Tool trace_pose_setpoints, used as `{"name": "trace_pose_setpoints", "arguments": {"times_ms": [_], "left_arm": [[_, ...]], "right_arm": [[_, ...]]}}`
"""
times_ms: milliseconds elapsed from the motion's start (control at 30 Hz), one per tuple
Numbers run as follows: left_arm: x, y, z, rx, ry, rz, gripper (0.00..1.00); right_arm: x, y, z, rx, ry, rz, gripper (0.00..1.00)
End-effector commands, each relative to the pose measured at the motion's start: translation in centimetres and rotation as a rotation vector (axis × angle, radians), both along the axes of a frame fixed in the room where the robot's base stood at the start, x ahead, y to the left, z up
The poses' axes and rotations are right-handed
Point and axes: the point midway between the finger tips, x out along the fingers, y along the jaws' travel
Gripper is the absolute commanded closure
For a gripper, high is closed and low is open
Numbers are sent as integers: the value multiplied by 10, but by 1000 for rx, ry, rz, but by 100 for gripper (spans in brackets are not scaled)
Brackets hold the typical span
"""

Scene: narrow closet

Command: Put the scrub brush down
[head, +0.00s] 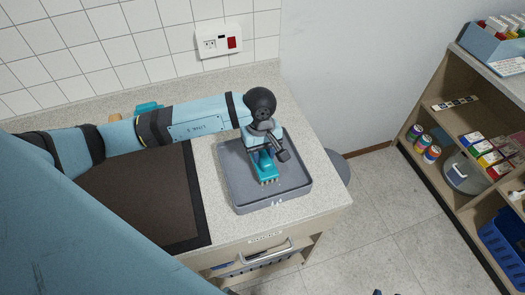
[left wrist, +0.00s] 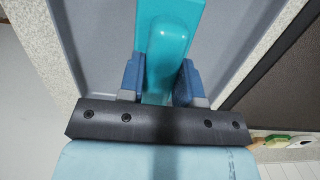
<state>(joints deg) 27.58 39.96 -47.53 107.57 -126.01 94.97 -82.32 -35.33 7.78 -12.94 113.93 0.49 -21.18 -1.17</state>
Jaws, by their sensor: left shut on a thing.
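The scrub brush (head: 267,174) is teal with pale bristles at its lower edge. My left gripper (head: 266,150) is shut on it, over the grey tray (head: 240,192) on the counter. In the left wrist view the two blue fingers of my left gripper (left wrist: 160,80) close on both sides of the teal handle of the scrub brush (left wrist: 168,40). The grey tray (left wrist: 95,35) lies behind it there. I cannot tell whether the brush touches the tray floor. My right gripper is not in view.
A dark brown mat or panel (head: 140,205) lies on the counter left of the tray. A teal item (head: 148,107) is partly hidden behind my left arm. Wooden shelves (head: 455,105) with cans, boxes and a pot stand at the right.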

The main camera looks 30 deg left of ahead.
Motion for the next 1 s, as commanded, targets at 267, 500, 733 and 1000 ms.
{"name": "trace_pose_setpoints", "arguments": {"times_ms": [267,500,733,1000], "left_arm": [[0,0,-2,0,0,0,43],[0,0,0,-1,1,0,43],[3,3,26,0,-4,-2,43],[8,9,85,0,-5,0,43]], "right_arm": [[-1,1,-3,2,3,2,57],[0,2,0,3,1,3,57],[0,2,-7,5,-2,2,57],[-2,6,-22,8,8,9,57]]}}
